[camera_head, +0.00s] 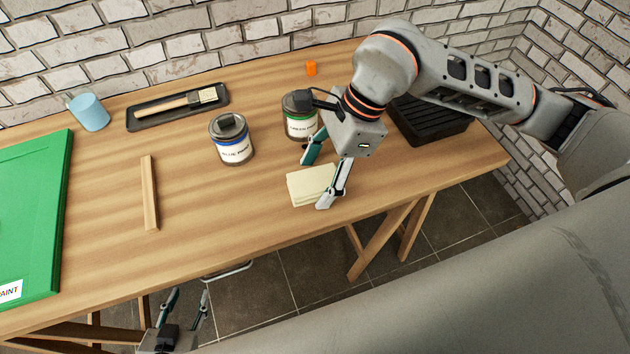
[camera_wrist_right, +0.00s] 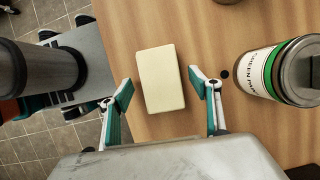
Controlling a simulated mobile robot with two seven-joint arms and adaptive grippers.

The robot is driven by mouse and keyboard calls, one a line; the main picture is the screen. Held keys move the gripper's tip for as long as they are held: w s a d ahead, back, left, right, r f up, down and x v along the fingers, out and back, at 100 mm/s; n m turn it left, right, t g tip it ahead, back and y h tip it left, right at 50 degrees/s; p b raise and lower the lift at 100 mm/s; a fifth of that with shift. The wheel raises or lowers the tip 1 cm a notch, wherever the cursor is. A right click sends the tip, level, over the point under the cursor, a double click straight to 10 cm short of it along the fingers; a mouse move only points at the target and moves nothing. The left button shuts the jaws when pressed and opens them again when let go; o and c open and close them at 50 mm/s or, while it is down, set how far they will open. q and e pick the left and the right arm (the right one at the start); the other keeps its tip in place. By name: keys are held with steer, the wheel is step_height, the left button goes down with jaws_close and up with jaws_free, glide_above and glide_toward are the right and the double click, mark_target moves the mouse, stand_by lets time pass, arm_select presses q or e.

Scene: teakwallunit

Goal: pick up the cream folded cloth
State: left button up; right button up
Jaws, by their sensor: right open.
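The cream folded cloth (camera_head: 303,186) lies flat on the wooden table near its front edge. In the right wrist view the cloth (camera_wrist_right: 160,80) is a pale rectangle between and just beyond my fingers. My right gripper (camera_head: 316,183) is open and empty above the cloth, with one finger on each side of it; its open fingers also show in the right wrist view (camera_wrist_right: 161,82). I cannot tell whether the fingers touch the table. My left gripper (camera_head: 188,296) is low in front of the table, fingers apart and empty.
A green paint can (camera_head: 299,118) stands just behind the cloth, and a blue paint can (camera_head: 231,140) is to its left. A black tray (camera_head: 428,125) is to the right. A wooden stick (camera_head: 149,194) and green panel (camera_head: 35,210) lie left. The table around the cloth's left is clear.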

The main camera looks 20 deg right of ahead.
steer(key=shift+f, duration=0.25)
stand_by(0.3)
steer(key=shift+c, duration=0.3)
steer(key=c, duration=1)
